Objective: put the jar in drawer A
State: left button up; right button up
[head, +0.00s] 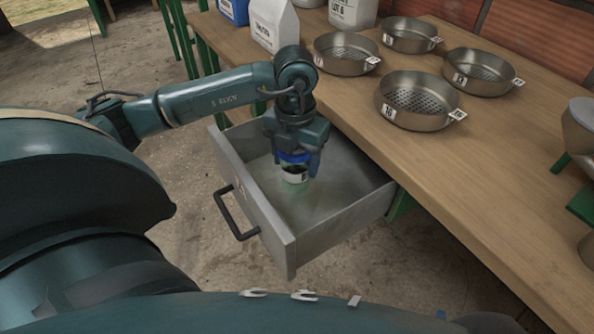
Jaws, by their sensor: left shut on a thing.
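The open drawer (264,219) is a grey metal box with a black handle, pulled out from under the wooden bench. A label on its front is too small to read surely. My left gripper (295,172) points down over the inside of the drawer and is shut on the jar (295,177). The drawer otherwise looks empty. My right gripper is not in view.
The wooden bench (470,185) carries several round metal sieves, one of them (418,100) near the edge above the drawer. A metal device (578,135) is at the right edge. Concrete floor lies left of the drawer.

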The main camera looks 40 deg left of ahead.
aim_at(295, 171)
pick_arm(q)
jog(key=shift+f, duration=1.6)
jog(key=shift+b, duration=0.3)
jog(key=shift+f, duration=0.2)
jog(key=o, duration=1.1)
jog(key=shift+r, duration=0.1)
